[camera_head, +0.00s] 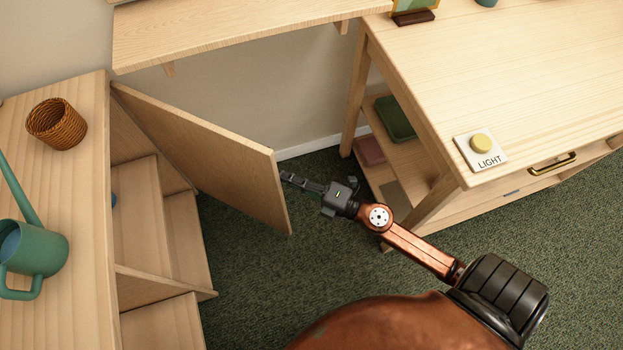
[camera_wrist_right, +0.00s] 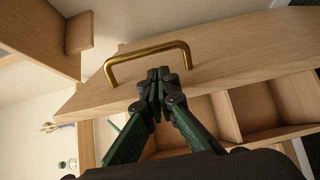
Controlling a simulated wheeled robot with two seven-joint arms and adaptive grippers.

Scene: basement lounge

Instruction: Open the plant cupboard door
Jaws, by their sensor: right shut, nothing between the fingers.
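The plant cupboard (camera_head: 95,90) stands at the left in the head view, and its wooden door (camera_head: 215,150) is swung well out, showing the shelves inside. The door (camera_wrist_right: 235,85) also crosses the right wrist view, with a brass handle (camera_wrist_right: 147,53) on it. My right gripper (camera_head: 285,176) is beside the door's outer side near its free end. Its fingers (camera_wrist_right: 158,74) are shut and empty, close to the handle bar in the picture; I cannot tell whether they touch it. The handle is hidden in the head view. My left gripper is out of view.
A green watering can (camera_head: 38,250) and wicker pot (camera_head: 56,123) stand on the cupboard top. A wooden shelf (camera_head: 225,30) overhangs behind the door. A table (camera_head: 500,60) with a light button (camera_head: 481,147) stands at the right. Carpet (camera_head: 245,270) is clear between.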

